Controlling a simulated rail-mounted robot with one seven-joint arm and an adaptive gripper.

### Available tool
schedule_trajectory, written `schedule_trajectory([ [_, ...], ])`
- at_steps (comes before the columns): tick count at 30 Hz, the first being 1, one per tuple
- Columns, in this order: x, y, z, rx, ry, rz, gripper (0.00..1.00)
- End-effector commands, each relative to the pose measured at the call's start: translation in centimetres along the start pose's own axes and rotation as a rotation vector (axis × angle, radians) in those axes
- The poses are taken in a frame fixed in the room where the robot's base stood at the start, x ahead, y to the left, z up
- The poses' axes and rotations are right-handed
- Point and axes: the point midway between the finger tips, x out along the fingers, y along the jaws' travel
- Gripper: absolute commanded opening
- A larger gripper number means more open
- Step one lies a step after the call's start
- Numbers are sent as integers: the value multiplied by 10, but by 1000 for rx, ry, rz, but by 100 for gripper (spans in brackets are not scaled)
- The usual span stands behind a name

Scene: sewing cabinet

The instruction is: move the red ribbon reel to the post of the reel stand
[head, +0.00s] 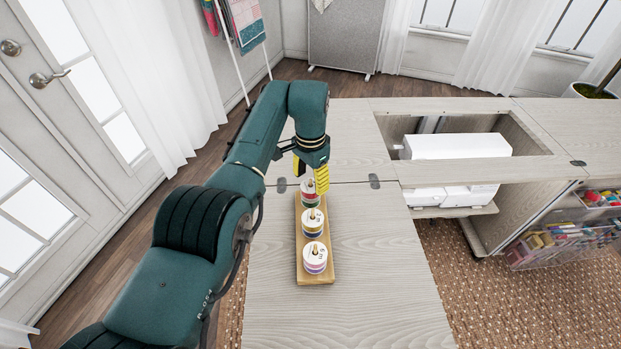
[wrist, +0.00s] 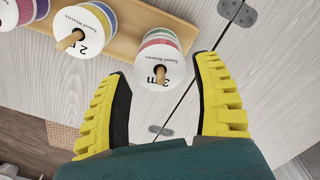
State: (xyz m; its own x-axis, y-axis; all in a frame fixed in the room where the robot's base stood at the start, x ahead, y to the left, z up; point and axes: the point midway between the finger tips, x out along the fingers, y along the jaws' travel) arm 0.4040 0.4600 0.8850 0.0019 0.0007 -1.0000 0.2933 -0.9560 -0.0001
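The reel stand is a long wooden board (head: 317,273) with upright posts, lying on the pale worktop. Striped ribbon reels with white tops sit on it in three stacks. The far stack (head: 308,198) shows red and green bands and is partly hidden by my gripper (head: 310,177). I cannot tell for certain which band is the red ribbon reel. In the wrist view, this end stack (wrist: 158,58) lies ahead between the tips of my gripper (wrist: 163,72), with a post through its top. My yellow-padded fingers are wide apart, with nothing visibly held.
The middle stack (head: 313,222) and near stack (head: 315,258) stand close along the board. A white sewing machine (head: 457,147) sits in the cabinet opening at right. Small hinges (head: 374,181) lie on the worktop seam. The worktop right of the board is clear.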

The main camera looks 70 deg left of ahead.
Motion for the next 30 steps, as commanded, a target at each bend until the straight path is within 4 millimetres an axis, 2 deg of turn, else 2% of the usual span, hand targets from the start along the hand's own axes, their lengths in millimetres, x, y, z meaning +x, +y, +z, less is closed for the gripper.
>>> schedule_trajectory([
  [1,0,0,0,0,0,0,76],
  [2,0,0,0,0,0,0,82],
  [17,-3,0,0,0,0,0,83],
  [20,-14,0,0,0,1,0,83],
  [27,-65,0,-1,0,1,-1,83],
  [29,-70,-1,-1,0,2,-1,83],
  [30,-80,0,-1,0,1,-1,83],
])
